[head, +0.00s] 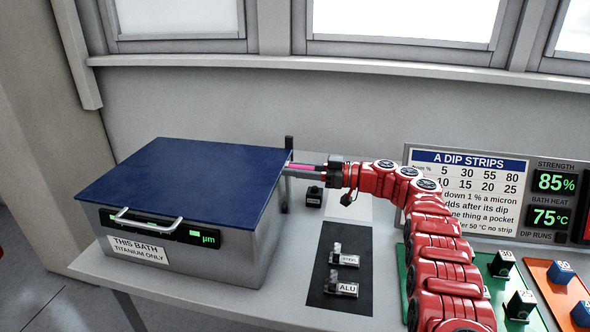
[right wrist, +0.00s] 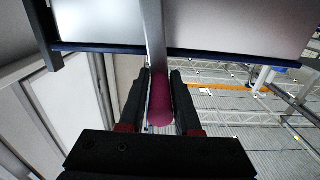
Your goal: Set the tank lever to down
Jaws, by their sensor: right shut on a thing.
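The tank (head: 240,255) is a grey box with a flat blue lid (head: 185,180) lying over its top. Its lever (head: 301,168) sticks out to the right from a dark upright post at the tank's back right corner and looks about level. The lever has a pink grip. My right gripper (head: 325,170) is shut on this grip, with the arm reaching in from the lower right. In the right wrist view the pink grip (right wrist: 160,100) lies between the two dark fingers, and a grey bar runs on from it. My left gripper is not in view.
A dark mat (head: 345,240) holds two small labelled pieces, one marked ALU (head: 342,288). A small dark labelled block (head: 314,196) stands near the lever. A dip strips board (head: 470,190) reads 85% and 75°C. Green and orange trays (head: 560,275) with blocks lie at right.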

